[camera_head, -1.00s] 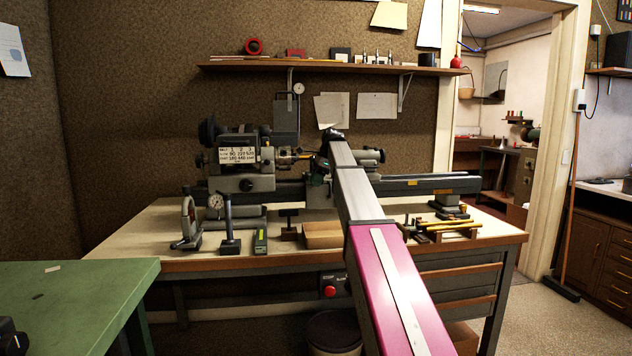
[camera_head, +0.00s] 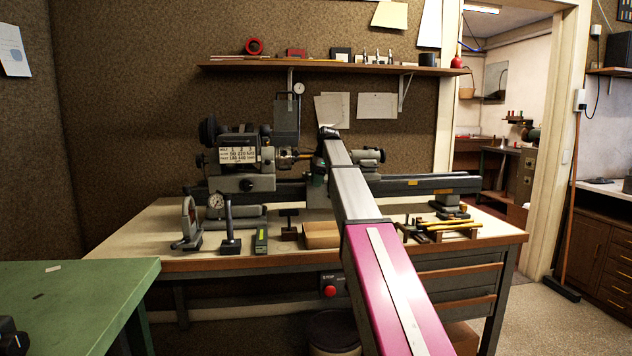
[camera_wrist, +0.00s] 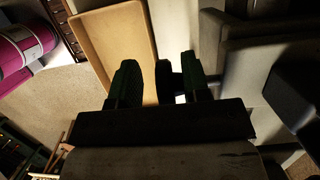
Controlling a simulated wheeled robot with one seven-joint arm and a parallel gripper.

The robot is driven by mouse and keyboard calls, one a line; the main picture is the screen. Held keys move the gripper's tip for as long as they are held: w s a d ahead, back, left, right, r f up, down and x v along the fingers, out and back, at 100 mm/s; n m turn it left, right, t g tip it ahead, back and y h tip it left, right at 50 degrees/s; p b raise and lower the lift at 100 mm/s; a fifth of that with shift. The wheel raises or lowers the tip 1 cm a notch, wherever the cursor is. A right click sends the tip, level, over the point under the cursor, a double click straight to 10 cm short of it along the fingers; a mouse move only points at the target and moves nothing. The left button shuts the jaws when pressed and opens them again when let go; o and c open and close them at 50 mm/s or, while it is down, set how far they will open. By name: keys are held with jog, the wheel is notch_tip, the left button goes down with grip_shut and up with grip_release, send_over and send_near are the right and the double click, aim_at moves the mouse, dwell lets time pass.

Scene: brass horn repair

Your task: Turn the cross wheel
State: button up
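The lathe (camera_head: 240,180) stands on the workbench at the back. I cannot make out the cross wheel for certain in the head view, where my arm covers the middle of the lathe. In the wrist view, my gripper (camera_wrist: 160,82) has its two dark green fingers apart. A small dark part (camera_wrist: 167,82), which may belong to the cross wheel, shows between them, closer to the right finger. I cannot tell whether it touches either finger.
A green table (camera_head: 75,290) is at the left.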

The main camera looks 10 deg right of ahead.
jog(key=shift+w, duration=0.15)
dwell(0.4)
jog(key=shift+r, duration=0.1)
jog(key=shift+d+r, duration=0.1)
jog(key=shift+r, duration=0.15)
jog(key=v, duration=0.9)
jog(key=shift+d+r, duration=0.1)
jog(key=shift+r, duration=0.45)
